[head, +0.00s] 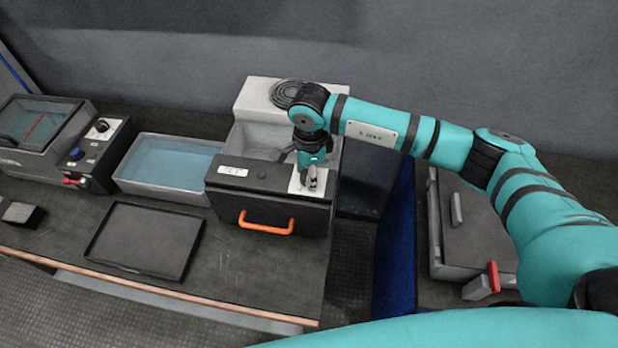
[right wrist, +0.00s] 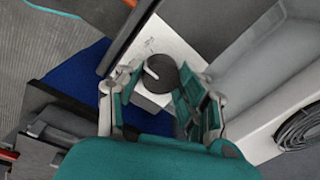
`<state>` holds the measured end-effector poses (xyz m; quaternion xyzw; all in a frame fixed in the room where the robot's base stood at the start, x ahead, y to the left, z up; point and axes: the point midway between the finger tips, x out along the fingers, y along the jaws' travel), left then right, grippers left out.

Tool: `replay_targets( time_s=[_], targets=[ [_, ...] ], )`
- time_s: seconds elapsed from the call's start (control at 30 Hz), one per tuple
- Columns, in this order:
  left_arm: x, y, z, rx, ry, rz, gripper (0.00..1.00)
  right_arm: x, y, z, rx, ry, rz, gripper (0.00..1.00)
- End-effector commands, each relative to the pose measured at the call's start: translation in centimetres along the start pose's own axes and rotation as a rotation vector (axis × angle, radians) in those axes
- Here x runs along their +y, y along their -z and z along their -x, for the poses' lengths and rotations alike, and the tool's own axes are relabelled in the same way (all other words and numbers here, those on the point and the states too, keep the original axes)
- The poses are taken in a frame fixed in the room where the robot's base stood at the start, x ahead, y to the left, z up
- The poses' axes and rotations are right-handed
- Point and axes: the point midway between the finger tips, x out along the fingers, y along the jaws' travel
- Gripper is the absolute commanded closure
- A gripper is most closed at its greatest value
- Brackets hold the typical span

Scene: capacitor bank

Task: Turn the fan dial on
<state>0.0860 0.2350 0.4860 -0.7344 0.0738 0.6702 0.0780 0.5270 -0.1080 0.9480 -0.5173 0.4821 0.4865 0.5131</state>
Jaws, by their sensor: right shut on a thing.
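The fan dial (right wrist: 160,72) is a dark round knob with a white pointer line, set on a white plate (right wrist: 172,42). The plate also shows in the head view (head: 294,186) at the right end of a dark-fronted unit with an orange handle (head: 266,223). My right gripper (head: 310,184) reaches down to this plate, and its fingers hide most of the dial there. In the right wrist view the gripper (right wrist: 162,82) has a finger on either side of the dial and is shut on it. The pointer line slants toward the upper left. My left gripper is not in view.
A grey fan housing with a round black grille (head: 290,93) stands behind the dial plate. A water-filled tray (head: 165,196) and an empty black tray (head: 143,275) lie to the left. A grey box with a red latch (head: 493,277) sits right, under my arm.

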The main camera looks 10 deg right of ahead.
Motion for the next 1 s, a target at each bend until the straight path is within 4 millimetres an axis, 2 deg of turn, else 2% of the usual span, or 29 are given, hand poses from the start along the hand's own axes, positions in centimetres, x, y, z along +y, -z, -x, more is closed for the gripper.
replay_targets(
  time_s=[0.03, 0.1, 0.4, 0.7, 1.0],
  targets=[
    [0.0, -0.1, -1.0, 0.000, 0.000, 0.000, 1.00, -0.1, 0.0, -0.4, 0.003, 0.005, -0.042, 0.94],
    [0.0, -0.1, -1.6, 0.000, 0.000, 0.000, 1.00, -0.1, 0.0, -0.3, 0.006, 0.005, -0.104, 0.94],
    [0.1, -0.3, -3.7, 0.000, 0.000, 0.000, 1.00, -0.1, -0.1, -0.1, 0.020, 0.005, -0.330, 0.94],
    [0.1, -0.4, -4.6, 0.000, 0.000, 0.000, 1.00, -0.1, -0.1, 0.0, 0.027, 0.004, -0.454, 0.94],
    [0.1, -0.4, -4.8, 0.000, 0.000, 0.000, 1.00, -0.1, -0.1, 0.2, 0.029, 0.004, -0.487, 0.93]
  ],
)
